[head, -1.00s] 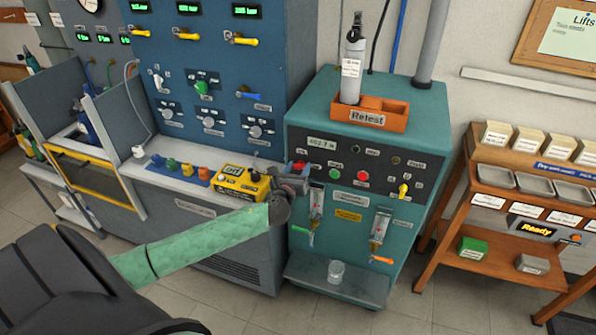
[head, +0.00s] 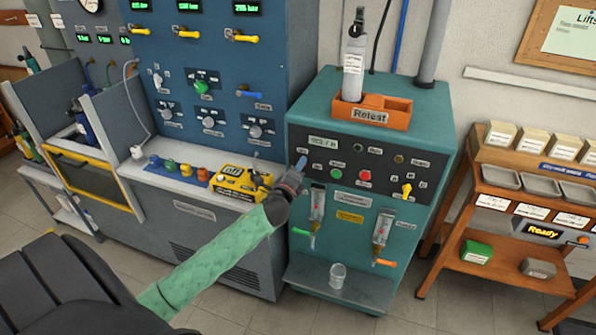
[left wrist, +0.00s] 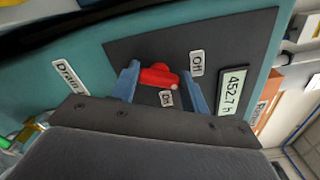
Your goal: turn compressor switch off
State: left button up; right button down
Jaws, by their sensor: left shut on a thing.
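The compressor switch is a red knob (left wrist: 158,76) on the dark panel of the teal cabinet (head: 432,125). In the left wrist view it sits between the blue fingers of my left gripper (left wrist: 162,84), which is shut on it. Its pale-tipped end points right, nearer the "On" label (left wrist: 167,98) than the "Off" label (left wrist: 197,63). In the head view my left gripper (head: 300,164) reaches the panel's left end and hides the switch. My right gripper is not in view.
An hour display (left wrist: 233,88) and a "Drain" label (left wrist: 69,77) are close to the switch. Green (head: 336,173) and red (head: 365,175) buttons are to its right. A yellow instrument (head: 232,184) stands on the grey bench to the left. A glass (head: 338,275) stands on the lower ledge.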

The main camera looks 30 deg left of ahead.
pick_arm(q)
jog(key=n, duration=0.5)
jog(key=shift+a+f, duration=0.1)
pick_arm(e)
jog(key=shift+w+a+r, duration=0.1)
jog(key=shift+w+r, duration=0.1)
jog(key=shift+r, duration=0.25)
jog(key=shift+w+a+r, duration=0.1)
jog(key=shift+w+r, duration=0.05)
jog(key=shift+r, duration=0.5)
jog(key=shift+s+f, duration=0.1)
pick_arm(q)
jog(key=o, duration=1)
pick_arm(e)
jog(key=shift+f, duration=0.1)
